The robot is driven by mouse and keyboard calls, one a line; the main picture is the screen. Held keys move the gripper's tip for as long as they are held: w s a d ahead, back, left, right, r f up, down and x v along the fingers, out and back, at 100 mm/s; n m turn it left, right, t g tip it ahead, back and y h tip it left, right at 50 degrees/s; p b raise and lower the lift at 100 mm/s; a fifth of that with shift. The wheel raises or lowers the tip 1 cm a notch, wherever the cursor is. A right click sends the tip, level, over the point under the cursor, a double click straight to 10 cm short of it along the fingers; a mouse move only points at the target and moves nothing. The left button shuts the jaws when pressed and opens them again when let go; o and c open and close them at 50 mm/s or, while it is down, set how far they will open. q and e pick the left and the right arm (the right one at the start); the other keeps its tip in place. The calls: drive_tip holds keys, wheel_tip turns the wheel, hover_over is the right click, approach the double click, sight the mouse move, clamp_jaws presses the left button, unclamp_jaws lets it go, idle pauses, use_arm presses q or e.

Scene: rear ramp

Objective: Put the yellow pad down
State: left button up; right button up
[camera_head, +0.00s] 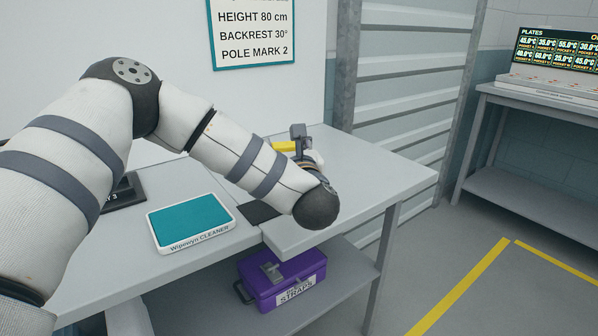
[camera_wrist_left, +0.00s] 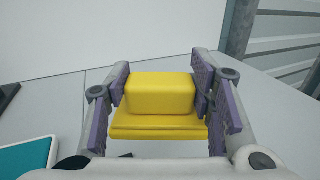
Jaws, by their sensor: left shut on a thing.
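The yellow pad (camera_wrist_left: 158,97) is a yellow block with a wider flat lower edge. In the left wrist view it sits between the two purple-lined fingers of my left gripper (camera_wrist_left: 163,92), which is shut on it. In the head view only a small part of the yellow pad (camera_head: 284,146) shows past my left gripper (camera_head: 300,142), over the grey table (camera_head: 375,168). My forearm hides much of the gripper. I cannot tell whether the pad touches the table. My right gripper is not in view.
A teal-topped tray labelled Wipewyn CLEANER (camera_head: 190,222) lies on the table left of my forearm. A dark flat patch (camera_head: 259,211) is beside my wrist. A purple STRAPS box (camera_head: 285,280) stands on the lower shelf. The table's right part is clear.

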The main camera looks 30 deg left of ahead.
use_arm(q)
drive_tip(key=w+f, duration=0.2)
drive_tip(key=f, duration=0.1)
drive_tip(key=w+f, duration=0.1)
drive_tip(key=f, duration=0.1)
drive_tip(key=shift+w+a+b, duration=0.2)
drive_tip(key=shift+a+b, duration=0.15)
drive_tip(key=shift+b, duration=0.05)
drive_tip(key=f, duration=0.3)
drive_tip(key=shift+w+a+f, duration=0.1)
drive_tip(key=shift+w, duration=0.15)
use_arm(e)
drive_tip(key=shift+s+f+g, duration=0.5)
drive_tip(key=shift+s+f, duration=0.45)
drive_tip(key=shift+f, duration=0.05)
